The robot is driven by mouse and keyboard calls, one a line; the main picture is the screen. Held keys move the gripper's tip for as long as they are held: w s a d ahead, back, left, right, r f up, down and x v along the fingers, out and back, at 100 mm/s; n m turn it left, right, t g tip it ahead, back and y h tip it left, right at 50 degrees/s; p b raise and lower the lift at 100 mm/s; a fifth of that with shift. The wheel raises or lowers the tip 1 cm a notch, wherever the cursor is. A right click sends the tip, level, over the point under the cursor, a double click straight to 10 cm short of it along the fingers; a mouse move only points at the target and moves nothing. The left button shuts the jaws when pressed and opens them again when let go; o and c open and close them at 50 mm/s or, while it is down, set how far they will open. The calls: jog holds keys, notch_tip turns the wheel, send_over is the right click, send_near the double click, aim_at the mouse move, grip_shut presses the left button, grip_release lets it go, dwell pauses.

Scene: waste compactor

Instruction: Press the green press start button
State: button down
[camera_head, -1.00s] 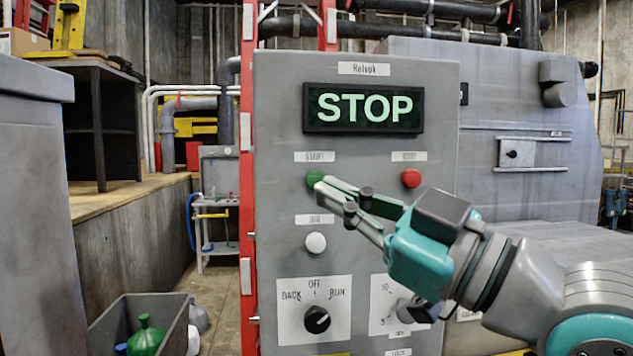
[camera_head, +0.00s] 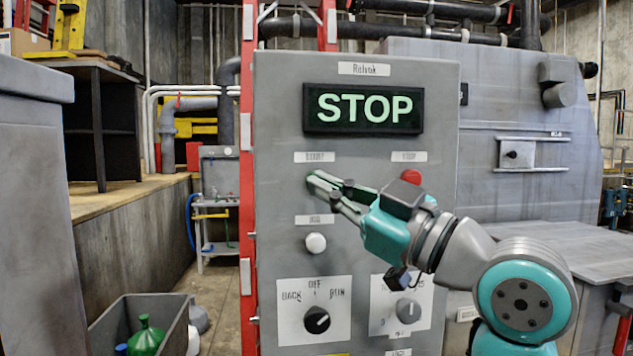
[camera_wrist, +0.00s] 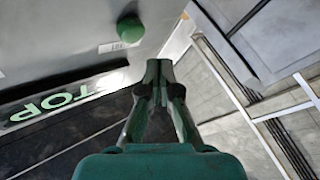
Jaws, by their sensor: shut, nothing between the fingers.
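The grey control panel (camera_head: 280,120) has a lit STOP display (camera_head: 364,108) at its top. The green start button sits under the START label (camera_head: 314,157); in the head view my fingertips hide it almost wholly. In the wrist view the green button (camera_wrist: 130,28) shows as a round knob on the panel, up and left of my fingertips, with a visible gap in the picture. My gripper (camera_head: 314,182) is shut and empty, its tips in front of the button's place. It also shows in the wrist view (camera_wrist: 159,66). I cannot tell whether it touches anything.
A red button (camera_head: 411,177) is right of the green one, partly behind my gripper. A white button (camera_head: 316,243) and a black selector knob (camera_head: 317,319) are below. A grey bin (camera_head: 110,325) with bottles stands at lower left.

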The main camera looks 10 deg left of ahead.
jog(key=shift+w+a, duration=0.3)
jog(key=shift+w, duration=0.6)
jog(key=shift+w, duration=0.2)
dwell(0.7)
jog(key=shift+w+a, duration=0.1)
jog(key=shift+w, duration=0.1)
jog(key=shift+w+a, duration=0.15)
jog(key=shift+w, duration=0.35)
dwell(0.9)
jog(key=shift+s, duration=0.15)
jog(key=shift+s+d, duration=0.25)
jog(key=shift+s, duration=0.5)
jog(key=s, duration=0.2)
jog(key=s+d, duration=0.1)
jog(key=s, duration=0.1)
jog(key=shift+s+d, duration=0.2)
jog(key=shift+s, duration=0.2)
